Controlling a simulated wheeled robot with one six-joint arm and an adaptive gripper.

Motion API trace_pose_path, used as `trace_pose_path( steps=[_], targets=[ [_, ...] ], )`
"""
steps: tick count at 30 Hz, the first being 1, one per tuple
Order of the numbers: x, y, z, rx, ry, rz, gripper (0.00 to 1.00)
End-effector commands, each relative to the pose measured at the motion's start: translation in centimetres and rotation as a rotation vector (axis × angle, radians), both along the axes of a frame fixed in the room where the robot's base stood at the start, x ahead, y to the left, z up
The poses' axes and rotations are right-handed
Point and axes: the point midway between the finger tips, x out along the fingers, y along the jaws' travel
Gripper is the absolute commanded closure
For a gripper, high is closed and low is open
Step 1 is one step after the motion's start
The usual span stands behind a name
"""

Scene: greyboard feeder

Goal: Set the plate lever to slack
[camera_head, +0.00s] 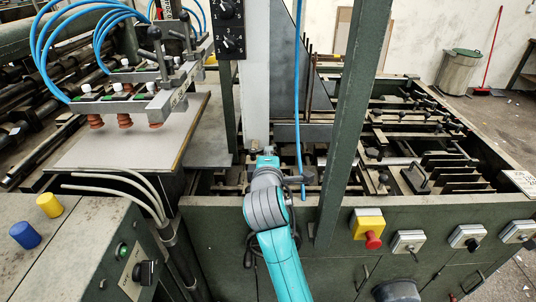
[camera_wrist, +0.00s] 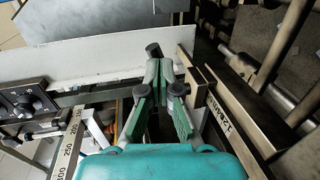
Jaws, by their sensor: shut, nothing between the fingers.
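My gripper (camera_wrist: 160,72) is shut and empty in the wrist view, its green-padded fingers meeting at the tips. A black round knob on a short stem (camera_wrist: 153,50) shows just past the fingertips, in front of a pale metal bar. It may be the plate lever's end; I cannot tell whether the fingers touch it. In the head view my gripper (camera_head: 266,152) is at the foot of the pale upright column, small and seen from behind. No slack marking is readable in either view, so the lever's setting cannot be told.
A green post (camera_head: 348,120) stands right of my arm, and a blue hose (camera_head: 298,90) hangs close by. The suction-cup bar (camera_head: 130,105) is over a grey board (camera_head: 120,150) at left. In the wrist view a numbered strip (camera_wrist: 218,112) runs close right of the fingers.

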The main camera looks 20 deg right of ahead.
Motion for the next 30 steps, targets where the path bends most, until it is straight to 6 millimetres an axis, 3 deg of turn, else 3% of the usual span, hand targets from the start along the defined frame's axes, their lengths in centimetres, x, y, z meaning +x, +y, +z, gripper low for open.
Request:
trace_pose_path(
  steps=[30],
  targets=[
    [1.5, -1.4, 0.0, 0.001, 0.000, 0.221, 1.00]
  ],
)
